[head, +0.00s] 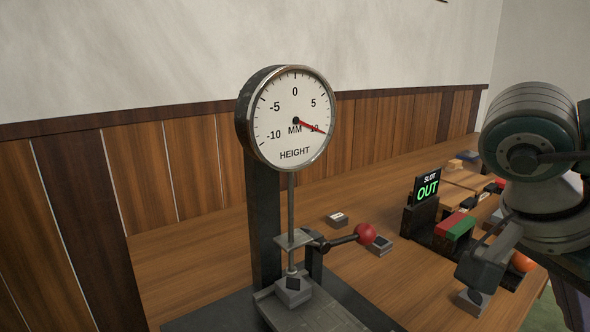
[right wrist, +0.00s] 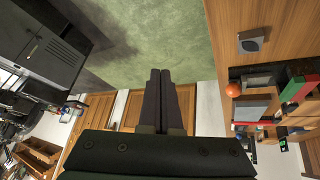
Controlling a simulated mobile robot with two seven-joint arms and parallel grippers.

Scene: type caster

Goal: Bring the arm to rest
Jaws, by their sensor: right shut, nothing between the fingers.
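My right arm (head: 535,165) stands at the right edge of the head view, folded beside the table. Its gripper fingers are not clearly visible there. In the right wrist view my right gripper (right wrist: 160,74) is shut, its two dark fingers side by side with nothing between them. The fingertips show against the green floor (right wrist: 165,30), apart from the table. My left gripper is in neither view.
A height gauge (head: 290,148) stands on the table, its red needle near 10. A red-knobbed lever (head: 366,233) sticks out below it. Small blocks (head: 380,246) and an orange ball (right wrist: 232,90) lie around. A dark cabinet (right wrist: 50,50) stands across the floor.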

